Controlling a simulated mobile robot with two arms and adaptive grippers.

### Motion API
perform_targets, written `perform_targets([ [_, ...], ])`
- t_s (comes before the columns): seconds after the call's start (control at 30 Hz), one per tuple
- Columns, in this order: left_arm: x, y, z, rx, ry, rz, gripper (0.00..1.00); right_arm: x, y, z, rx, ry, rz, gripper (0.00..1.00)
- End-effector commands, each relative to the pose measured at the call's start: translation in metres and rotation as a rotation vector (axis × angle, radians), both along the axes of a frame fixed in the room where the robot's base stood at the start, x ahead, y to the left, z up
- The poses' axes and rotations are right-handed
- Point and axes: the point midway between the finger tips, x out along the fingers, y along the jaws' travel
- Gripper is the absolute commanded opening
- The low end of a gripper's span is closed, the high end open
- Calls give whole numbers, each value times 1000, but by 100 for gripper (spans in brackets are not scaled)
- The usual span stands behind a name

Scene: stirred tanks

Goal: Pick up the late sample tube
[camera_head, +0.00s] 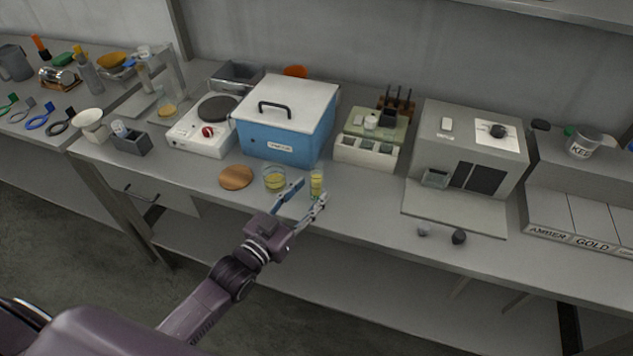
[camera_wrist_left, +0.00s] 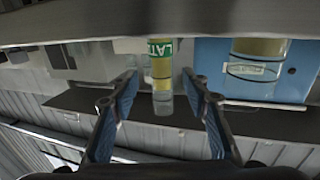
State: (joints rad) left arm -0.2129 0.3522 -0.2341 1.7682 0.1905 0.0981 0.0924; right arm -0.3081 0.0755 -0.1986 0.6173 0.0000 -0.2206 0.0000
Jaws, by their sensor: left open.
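The late sample tube (camera_head: 317,181) is a small clear tube with yellow liquid, standing upright near the bench's front edge. In the left wrist view the tube (camera_wrist_left: 162,73) shows upside down, with a green label reading "LAT" in part. My left gripper (camera_head: 311,191) is open at the bench front. Its fingertips lie to either side of the tube in the wrist view (camera_wrist_left: 160,82), with gaps on both sides and no visible contact. My right gripper does not show.
A beaker of yellow liquid (camera_head: 275,179) stands just left of the tube, near a round wooden disc (camera_head: 236,177). Behind are a blue box with a white lid (camera_head: 285,120) and a rack block (camera_head: 366,150). A grey machine (camera_head: 467,150) stands right. Bench between is clear.

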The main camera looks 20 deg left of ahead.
Motion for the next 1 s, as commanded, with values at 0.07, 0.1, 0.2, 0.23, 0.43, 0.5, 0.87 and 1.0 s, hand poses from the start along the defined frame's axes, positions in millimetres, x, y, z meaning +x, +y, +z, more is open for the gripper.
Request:
perform_targets([
  [0.07,13,-1,1,-1,-2,0,43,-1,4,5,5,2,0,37],
  [0.1,18,-1,-1,-1,-2,1,43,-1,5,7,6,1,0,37],
  [0.2,28,-6,-1,-2,-1,0,43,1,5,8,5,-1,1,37],
  [0.23,31,-7,-1,-2,-3,0,43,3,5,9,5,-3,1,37],
  [0.43,35,-8,-3,-1,0,0,43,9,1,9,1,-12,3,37],
  [0.5,35,-8,-3,-1,0,0,43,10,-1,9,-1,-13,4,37],
  [0.87,34,-8,-3,-1,-1,0,8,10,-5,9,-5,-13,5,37],
  [1.0,34,-8,-2,-2,-2,0,0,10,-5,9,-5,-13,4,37],
])
